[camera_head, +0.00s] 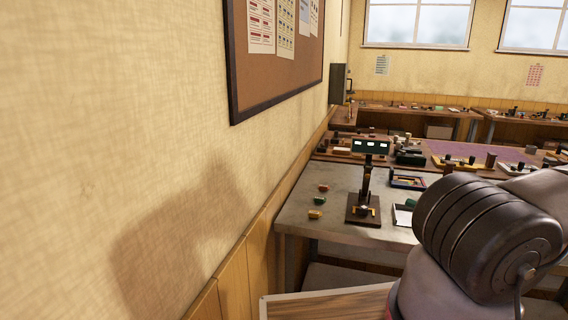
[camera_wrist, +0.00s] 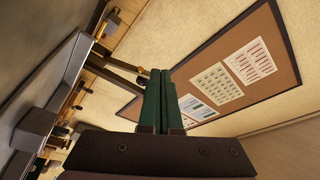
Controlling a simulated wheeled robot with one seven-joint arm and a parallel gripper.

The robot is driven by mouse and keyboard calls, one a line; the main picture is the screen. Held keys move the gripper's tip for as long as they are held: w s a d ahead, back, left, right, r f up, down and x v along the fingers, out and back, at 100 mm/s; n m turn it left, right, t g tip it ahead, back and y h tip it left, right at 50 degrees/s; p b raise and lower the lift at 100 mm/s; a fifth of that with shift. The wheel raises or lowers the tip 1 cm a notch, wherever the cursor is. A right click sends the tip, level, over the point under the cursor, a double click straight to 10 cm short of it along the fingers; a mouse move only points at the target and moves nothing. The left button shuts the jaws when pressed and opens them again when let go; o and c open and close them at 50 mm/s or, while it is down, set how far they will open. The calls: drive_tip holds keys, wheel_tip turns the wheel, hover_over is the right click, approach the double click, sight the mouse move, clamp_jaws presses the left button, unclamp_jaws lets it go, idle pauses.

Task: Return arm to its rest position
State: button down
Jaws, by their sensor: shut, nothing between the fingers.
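My gripper (camera_wrist: 160,98) shows in the wrist view with its two dark green fingers together and nothing between them. It is up in the air, and the tilted view behind it takes in the wall and a cork board. In the head view a large dark rounded link of my arm fills the lower right, and my gripper is not visible there. A press (camera_head: 363,205) with a dark base and a lit display on top stands upright on the grey table (camera_head: 300,215). My gripper is clear of it.
A red piece (camera_head: 323,188), a green piece (camera_head: 319,199) and a yellow piece (camera_head: 315,214) lie left of the press. The cork board (camera_head: 290,70) hangs on the near left wall. Cluttered benches stand behind. A wooden surface (camera_head: 330,306) is at the bottom.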

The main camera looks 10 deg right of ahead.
drive_tip(key=s+a+r+g+h, duration=0.3)
drive_tip(key=a+r+g+h, duration=0.8)
drive_tip(key=a+r, duration=0.35)
drive_tip(key=s+a+r+m+t+h, duration=0.1)
drive_tip(key=s+a+r+m+t, duration=0.1)
drive_tip(key=s+r, duration=0.4)
drive_tip(key=s+a+r+m+t+h, duration=0.1)
drive_tip(key=s+a+r+t, duration=0.3)
drive_tip(key=r, duration=1)
drive_tip(key=s+a+h, duration=0.1)
drive_tip(key=s+a, duration=0.1)
drive_tip(key=a, duration=0.1)
drive_tip(key=shift+m, duration=0.4)
drive_tip(key=h, duration=0.5)
hover_over(371, 158)
drive_tip(key=s+a, duration=0.4)
drive_tip(key=s, duration=0.4)
wheel_tip(371, 158, down, 18)
drive_tip(key=r, duration=0.1)
drive_tip(key=shift+g, duration=0.3)
drive_tip(key=x, duration=1)
drive_tip(key=shift+d+f, duration=0.1)
drive_tip(key=shift+f, duration=0.3)
